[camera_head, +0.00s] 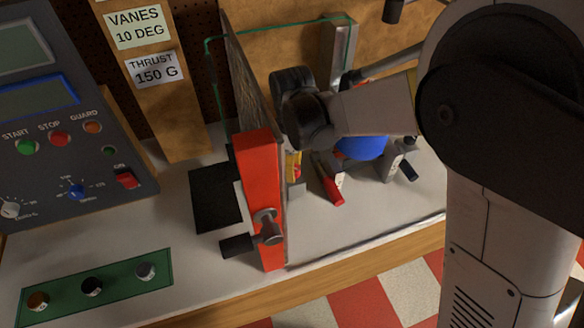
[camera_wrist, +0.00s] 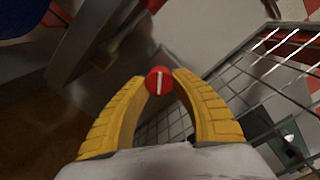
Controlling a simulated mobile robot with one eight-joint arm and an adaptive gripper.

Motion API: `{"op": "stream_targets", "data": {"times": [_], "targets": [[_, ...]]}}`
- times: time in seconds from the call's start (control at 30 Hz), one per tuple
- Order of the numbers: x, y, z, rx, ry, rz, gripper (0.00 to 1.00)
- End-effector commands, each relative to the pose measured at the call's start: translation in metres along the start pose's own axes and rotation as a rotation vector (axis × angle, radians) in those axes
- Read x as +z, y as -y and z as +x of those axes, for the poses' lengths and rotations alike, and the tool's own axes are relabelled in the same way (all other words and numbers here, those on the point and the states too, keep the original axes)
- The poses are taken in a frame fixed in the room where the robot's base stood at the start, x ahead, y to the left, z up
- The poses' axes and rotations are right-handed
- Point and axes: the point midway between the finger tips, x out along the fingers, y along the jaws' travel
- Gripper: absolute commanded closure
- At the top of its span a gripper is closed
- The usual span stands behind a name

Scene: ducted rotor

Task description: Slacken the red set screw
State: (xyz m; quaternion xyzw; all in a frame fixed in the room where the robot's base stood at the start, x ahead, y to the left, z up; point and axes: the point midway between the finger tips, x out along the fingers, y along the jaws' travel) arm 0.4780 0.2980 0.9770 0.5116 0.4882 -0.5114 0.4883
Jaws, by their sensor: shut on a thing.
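The red set screw (camera_wrist: 159,81) shows in the wrist view as a round red head with a pale slot running nearly upright in the picture. My gripper (camera_wrist: 161,79) has its two yellow ribbed fingers curved in around it, one tip at each side of the head. The fingers are shut on the screw. In the head view only a small yellow part of my gripper (camera_head: 293,165) shows behind the red guard post. My arm and the guard hide the screw there.
The red guard post (camera_head: 261,190) with a dark clamp knob (camera_head: 266,228) stands close left of my gripper. Its mesh panel (camera_wrist: 270,80) fills the right of the wrist view. A red-ended piece (camera_head: 329,182) and a blue round part (camera_head: 362,147) lie right. A control panel (camera_head: 65,110) stands left.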

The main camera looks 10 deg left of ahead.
Motion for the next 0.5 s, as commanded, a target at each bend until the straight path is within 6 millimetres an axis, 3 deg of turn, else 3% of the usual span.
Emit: {"op": "stream_targets", "data": {"times": [0.5], "targets": [[0.0009, 0.0027, 0.0005, -0.001, 0.001, -0.483, 1.00]]}}
